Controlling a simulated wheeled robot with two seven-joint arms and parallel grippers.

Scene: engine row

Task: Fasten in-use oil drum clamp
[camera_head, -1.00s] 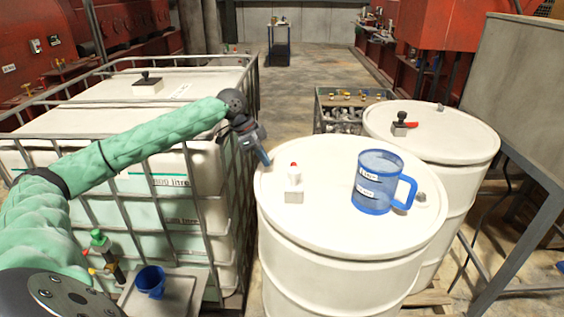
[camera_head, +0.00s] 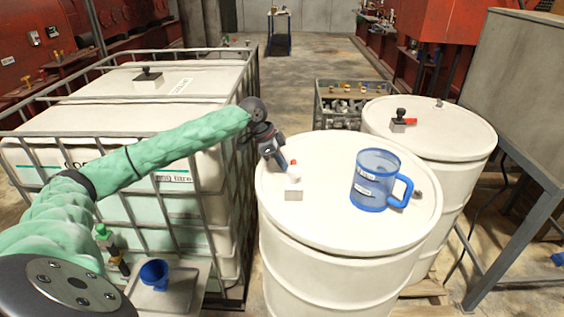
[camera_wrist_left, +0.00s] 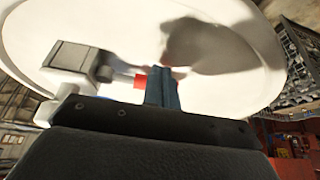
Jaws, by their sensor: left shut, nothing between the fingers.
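The front white drum (camera_head: 330,225) carries a small clamp with a white body and a red tip (camera_head: 293,178) at the left of its lid. My left gripper (camera_head: 284,163) is shut and empty, just behind and left of the clamp, its fingers pointing down toward the lid. In the left wrist view the shut fingers (camera_wrist_left: 162,88) are beside the red tip (camera_wrist_left: 142,81), and the clamp's grey block (camera_wrist_left: 82,62) is to their left. I cannot tell whether the fingers touch the red tip. The rear drum (camera_head: 440,130) has a clamp with a red lever (camera_head: 410,122). My right gripper is not in view.
A blue clear jug (camera_head: 374,182) stands on the front drum's lid, right of the clamp. A caged white tank (camera_head: 110,130) stands at left, with a blue cup (camera_head: 154,273) on a tray below its tap. A crate of parts (camera_head: 345,105) stands behind the drums.

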